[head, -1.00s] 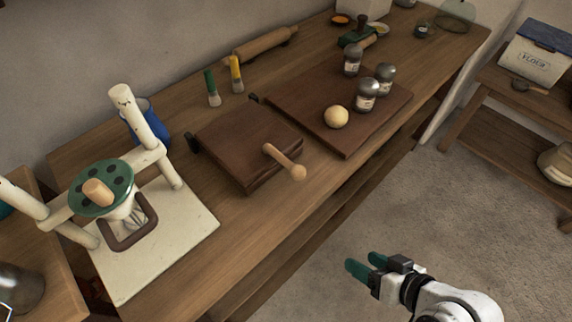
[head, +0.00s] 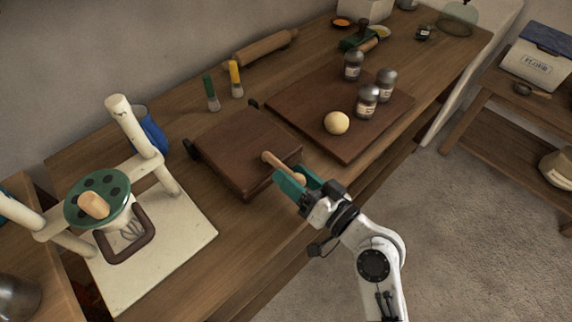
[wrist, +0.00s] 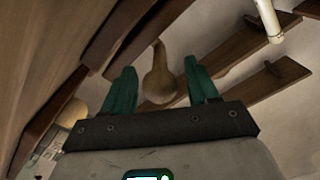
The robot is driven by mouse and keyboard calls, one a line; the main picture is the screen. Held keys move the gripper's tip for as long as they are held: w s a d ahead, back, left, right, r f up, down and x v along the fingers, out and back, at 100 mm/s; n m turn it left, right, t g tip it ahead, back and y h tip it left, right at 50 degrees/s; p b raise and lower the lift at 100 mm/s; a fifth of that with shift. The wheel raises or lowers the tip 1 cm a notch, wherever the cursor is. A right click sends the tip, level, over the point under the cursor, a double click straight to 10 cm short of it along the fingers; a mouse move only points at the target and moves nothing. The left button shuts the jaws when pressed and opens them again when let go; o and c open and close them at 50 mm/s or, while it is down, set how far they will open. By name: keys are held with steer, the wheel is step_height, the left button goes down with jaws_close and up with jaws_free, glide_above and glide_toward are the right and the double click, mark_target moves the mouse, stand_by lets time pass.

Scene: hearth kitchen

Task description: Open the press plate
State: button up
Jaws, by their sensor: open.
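The press is a dark wooden plate (head: 240,148) lying shut and flat on the table, with hinge blocks at its back edge. Its light wooden handle (head: 277,162) sticks out from the front right side, ending in a round knob. My gripper (head: 298,181) is open at the handle's knob end, and its green fingers partly hide the knob. In the wrist view the knob (wrist: 159,82) shows between the two open fingers (wrist: 162,90), with a gap on both sides.
A dark board (head: 350,110) to the right holds a dough ball (head: 337,123) and several shakers. A cream stand with a green disc (head: 97,199) is at the left. Floor in front is clear.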

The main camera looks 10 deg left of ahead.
steer(key=shift+x, duration=1.4)
jaws_close()
